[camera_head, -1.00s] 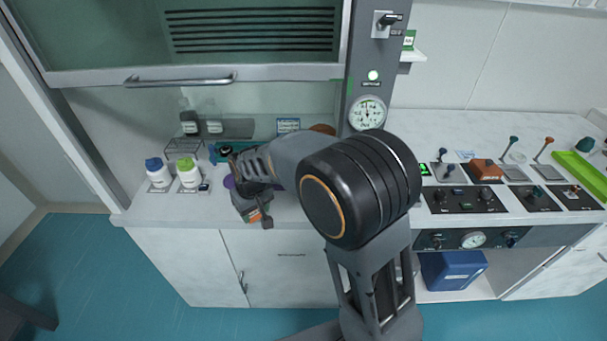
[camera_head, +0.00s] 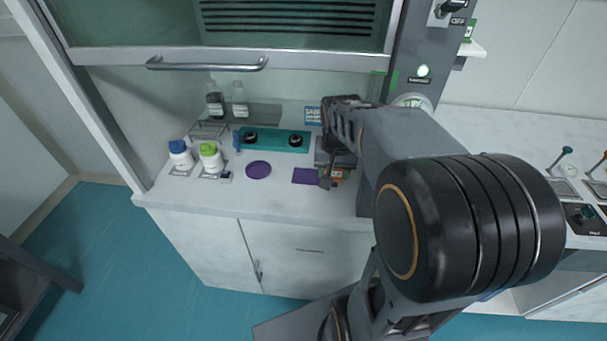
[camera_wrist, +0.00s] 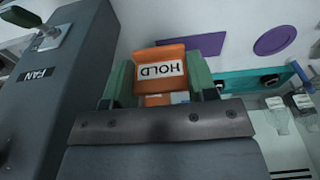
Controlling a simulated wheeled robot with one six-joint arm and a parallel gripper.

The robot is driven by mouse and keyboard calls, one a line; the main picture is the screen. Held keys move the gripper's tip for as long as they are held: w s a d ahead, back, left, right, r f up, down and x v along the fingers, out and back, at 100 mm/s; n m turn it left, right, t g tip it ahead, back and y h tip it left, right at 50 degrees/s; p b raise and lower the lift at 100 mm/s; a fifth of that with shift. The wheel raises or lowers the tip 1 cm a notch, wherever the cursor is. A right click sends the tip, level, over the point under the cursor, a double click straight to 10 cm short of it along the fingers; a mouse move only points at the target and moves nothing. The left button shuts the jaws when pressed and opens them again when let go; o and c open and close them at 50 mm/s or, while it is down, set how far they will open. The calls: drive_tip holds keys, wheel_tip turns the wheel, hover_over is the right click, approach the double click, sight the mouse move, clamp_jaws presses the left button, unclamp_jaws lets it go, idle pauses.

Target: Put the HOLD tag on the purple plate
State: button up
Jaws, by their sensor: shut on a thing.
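The orange HOLD tag (camera_wrist: 165,57) is clamped between the green fingertips of my gripper (camera_wrist: 160,82) in the wrist view, its lettering upside down. In the head view my gripper (camera_head: 329,180) and the orange tag (camera_head: 338,174) are at the right edge of a flat purple rectangular plate (camera_head: 304,176), partly covering it. That rectangular plate also shows just beyond the tag in the wrist view (camera_wrist: 205,42). A round purple plate (camera_head: 258,170) lies to its left, and shows in the wrist view too (camera_wrist: 274,40). I cannot tell the tag's height above the counter.
A teal strip (camera_head: 271,140) with black knobs lies behind the plates. A blue-capped bottle (camera_head: 180,157) and a green-capped bottle (camera_head: 210,158) stand at the left. A grey post with a FAN switch (camera_wrist: 60,70) rises beside my gripper. The counter's front strip is clear.

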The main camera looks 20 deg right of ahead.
drive_tip(key=w+d+f+p, duration=0.15)
drive_tip(key=w+f, duration=0.25)
drive_tip(key=w, duration=0.5)
hover_over(315, 176)
drive_tip(key=f, duration=0.5)
drive_tip(key=shift+s, duration=0.3)
drive_tip(key=shift+w+f+p, duration=0.3)
drive_tip(key=shift+f, duration=1.6)
drive_tip(key=shift+f, duration=0.15)
drive_tip(key=o, duration=1)
drive_tip(key=shift+c, duration=0.2)
